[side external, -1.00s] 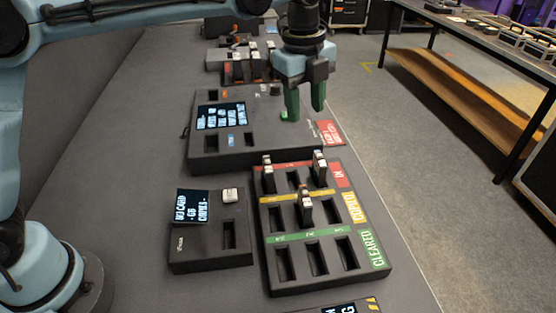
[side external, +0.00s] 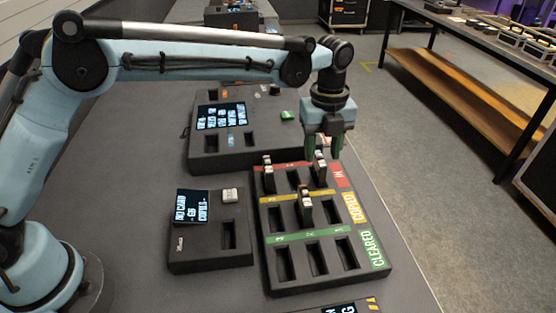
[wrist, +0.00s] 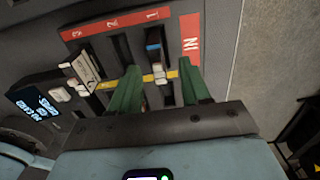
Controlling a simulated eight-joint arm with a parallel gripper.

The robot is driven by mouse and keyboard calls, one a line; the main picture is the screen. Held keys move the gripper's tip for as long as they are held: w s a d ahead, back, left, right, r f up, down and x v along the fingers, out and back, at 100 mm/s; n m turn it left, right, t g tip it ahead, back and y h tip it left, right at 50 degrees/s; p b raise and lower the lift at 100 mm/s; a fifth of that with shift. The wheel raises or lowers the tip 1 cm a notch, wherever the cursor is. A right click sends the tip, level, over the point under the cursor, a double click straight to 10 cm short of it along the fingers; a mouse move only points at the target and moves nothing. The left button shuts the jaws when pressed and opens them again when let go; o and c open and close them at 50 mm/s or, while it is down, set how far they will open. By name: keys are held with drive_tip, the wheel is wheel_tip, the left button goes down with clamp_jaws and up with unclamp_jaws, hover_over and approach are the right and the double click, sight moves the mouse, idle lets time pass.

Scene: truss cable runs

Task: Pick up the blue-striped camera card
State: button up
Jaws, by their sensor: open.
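The blue-striped camera card (wrist: 153,38) stands upright in the slot beside the number 1 of the red IN row in the wrist view, with a blue band and white parts showing. In the side view a card (side external: 319,170) stands in that row's right slot, partly behind my fingers; its stripe colour cannot be made out there. My gripper (side external: 322,154) is above that slot, pointing down. In the wrist view my gripper (wrist: 160,85) has its green fingers apart, the card showing between and beyond them. Contact is not visible.
The slotted rack (side external: 373,275) has red, yellow and green rows. Other cards stand in the red row's left slot (side external: 267,172) and the yellow row's middle slot (side external: 305,204). A small screen unit (side external: 210,255) is at left; a larger panel (side external: 262,157) lies behind, bearing a green piece (side external: 288,115).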

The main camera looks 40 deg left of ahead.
sight(318, 173)
wheel_tip(318, 173, down, 5)
drive_tip(key=shift+a+f, duration=0.1)
drive_tip(key=shift+a, duration=0.05)
clamp_jaws()
idle(0.4)
